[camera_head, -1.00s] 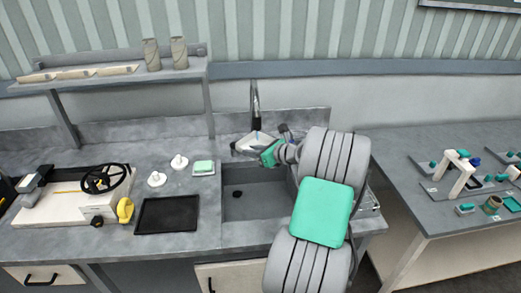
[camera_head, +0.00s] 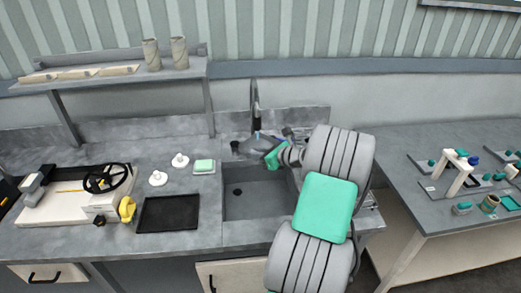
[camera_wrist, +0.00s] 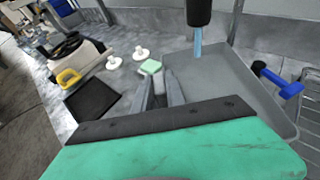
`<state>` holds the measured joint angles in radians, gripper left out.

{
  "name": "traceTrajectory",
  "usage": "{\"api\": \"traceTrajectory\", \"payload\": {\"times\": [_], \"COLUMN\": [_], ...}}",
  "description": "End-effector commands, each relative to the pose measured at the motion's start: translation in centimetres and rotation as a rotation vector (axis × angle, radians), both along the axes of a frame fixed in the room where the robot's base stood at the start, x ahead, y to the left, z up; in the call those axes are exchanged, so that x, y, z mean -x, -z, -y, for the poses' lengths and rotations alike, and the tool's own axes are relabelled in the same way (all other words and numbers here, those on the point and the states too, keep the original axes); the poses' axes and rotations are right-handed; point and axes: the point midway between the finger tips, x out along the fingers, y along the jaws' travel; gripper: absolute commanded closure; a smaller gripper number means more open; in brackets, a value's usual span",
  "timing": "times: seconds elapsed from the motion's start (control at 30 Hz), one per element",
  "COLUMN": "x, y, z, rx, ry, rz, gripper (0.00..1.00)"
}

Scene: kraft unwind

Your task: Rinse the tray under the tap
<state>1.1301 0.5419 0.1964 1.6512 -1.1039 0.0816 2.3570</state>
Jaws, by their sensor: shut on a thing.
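My gripper (camera_head: 272,155) is over the back of the sink, just below the tap (camera_head: 255,95). In the wrist view, my gripper's fingers (camera_wrist: 161,95) are close together, left of and below the tap spout (camera_wrist: 199,12). A blue stream of water (camera_wrist: 198,45) falls from the spout.
The sink (camera_head: 255,205) is open below. A flat black tray (camera_head: 168,213) lies on the counter to its left, near a green sponge (camera_head: 204,165) and two white knobbed pieces (camera_head: 158,178). A machine with a black handwheel (camera_head: 105,179) stands farther left.

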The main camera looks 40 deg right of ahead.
Motion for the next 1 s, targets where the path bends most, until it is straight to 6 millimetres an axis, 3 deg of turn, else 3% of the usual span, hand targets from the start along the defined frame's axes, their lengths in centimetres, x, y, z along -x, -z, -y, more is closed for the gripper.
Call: {"api": "traceTrajectory", "payload": {"times": [0.63, 1.0], "x": [4.9, 5.4], "y": [-0.1, -0.1], "z": [-3.4, -3.8], "rx": [0.001, 0.002], "ry": [0.001, -0.001], "rz": [0.001, 0.001], "gripper": [1.00, 1.00]}}
